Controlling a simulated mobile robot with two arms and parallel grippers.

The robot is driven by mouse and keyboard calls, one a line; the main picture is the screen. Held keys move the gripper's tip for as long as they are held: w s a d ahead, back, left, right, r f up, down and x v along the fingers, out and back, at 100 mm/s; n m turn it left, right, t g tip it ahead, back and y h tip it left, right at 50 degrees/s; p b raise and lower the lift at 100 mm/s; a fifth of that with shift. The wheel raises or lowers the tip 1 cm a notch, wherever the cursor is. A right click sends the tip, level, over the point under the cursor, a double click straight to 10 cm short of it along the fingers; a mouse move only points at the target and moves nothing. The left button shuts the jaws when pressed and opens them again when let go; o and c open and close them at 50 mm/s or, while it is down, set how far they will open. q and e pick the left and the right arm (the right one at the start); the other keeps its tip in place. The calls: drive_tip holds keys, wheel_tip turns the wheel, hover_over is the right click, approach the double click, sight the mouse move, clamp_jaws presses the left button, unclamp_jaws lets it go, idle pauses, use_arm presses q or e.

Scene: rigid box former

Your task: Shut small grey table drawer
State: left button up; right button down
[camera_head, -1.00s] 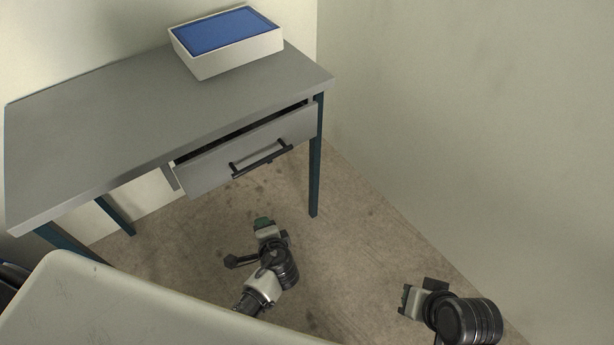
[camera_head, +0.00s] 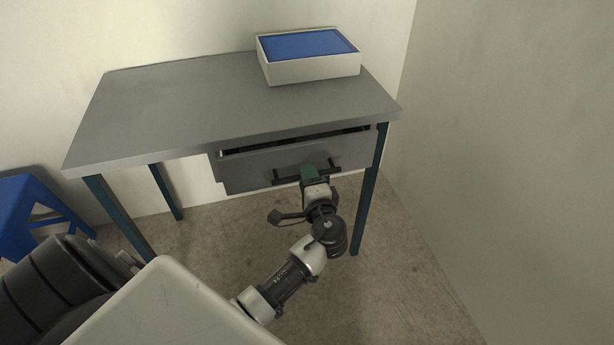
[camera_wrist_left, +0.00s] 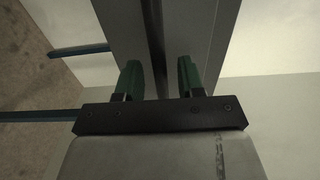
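The grey table drawer (camera_head: 245,170) is partly out under the tabletop, with a dark gap along its upper edge. Its black bar handle (camera_head: 285,179) is on the front. My left gripper (camera_head: 309,172) is at the middle of the handle in the head view and hides part of it. Whether it touches the handle I cannot tell. In the left wrist view its two green fingers (camera_wrist_left: 159,80) are apart, facing the grey drawer and table surfaces, with a dark strip between them. My right gripper is not in view.
The grey table (camera_head: 150,105) has dark blue legs and stands against the wall. A white box with a blue top (camera_head: 310,70) is on it at the back right. A blue stool (camera_head: 25,215) is at the left. A wall (camera_head: 510,150) is at the right, with bare floor in front.

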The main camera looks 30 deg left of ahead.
use_arm(q)
drive_tip(key=shift+w+a, duration=0.45)
drive_tip(key=shift+a, duration=0.05)
clamp_jaws()
